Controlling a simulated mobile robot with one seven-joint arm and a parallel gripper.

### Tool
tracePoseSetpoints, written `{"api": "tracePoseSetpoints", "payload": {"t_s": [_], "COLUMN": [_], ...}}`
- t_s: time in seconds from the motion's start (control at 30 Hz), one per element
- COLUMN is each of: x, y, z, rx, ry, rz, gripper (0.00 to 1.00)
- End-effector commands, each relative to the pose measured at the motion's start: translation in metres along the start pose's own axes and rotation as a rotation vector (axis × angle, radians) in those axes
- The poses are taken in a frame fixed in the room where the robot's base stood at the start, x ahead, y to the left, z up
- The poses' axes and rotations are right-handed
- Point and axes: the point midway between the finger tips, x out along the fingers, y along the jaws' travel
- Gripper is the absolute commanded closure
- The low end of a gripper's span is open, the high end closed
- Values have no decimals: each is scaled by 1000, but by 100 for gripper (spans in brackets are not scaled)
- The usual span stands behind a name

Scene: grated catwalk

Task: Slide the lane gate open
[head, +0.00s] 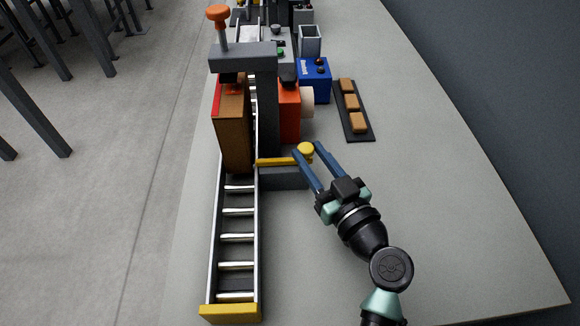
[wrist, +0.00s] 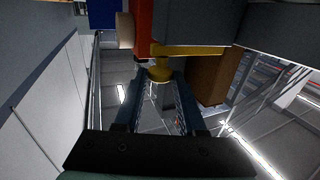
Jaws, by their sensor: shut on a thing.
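The lane gate is a yellow bar (head: 278,162) with a round yellow knob (head: 306,148) at its right end. Its left end shows at the right rail of the roller lane (head: 238,238), beside the lower corner of a tall brown box (head: 234,130). I cannot tell how far the bar reaches in over the rollers. My gripper (head: 307,153) comes from the lower right, its blue fingers shut on the knob. In the wrist view the knob (wrist: 160,74) sits between the fingertips, with the yellow bar (wrist: 188,51) behind it.
A dark post and arm (head: 245,56) with an orange knob (head: 218,13) stand over the lane. Orange (head: 289,112) and blue (head: 315,80) blocks stand right of it. A dark tray (head: 364,137) holds brown blocks. The table's right side is clear. A yellow stop (head: 230,314) ends the lane.

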Motion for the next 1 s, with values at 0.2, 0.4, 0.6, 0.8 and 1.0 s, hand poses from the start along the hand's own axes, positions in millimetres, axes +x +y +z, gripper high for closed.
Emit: {"api": "tracePoseSetpoints", "payload": {"t_s": [0.2, 0.4, 0.6, 0.8, 1.0], "x": [-3, -4, -4, -3, -16], "y": [7, 8, 8, 6, 7], "z": [0, 0, 0, 0, 1], "rx": [1, 0, 1, 1, 2], "ry": [-3, -3, -3, -2, -1], "rz": [2, 6, 5, 1, 3], "gripper": [100, 100, 33, 33, 33]}}
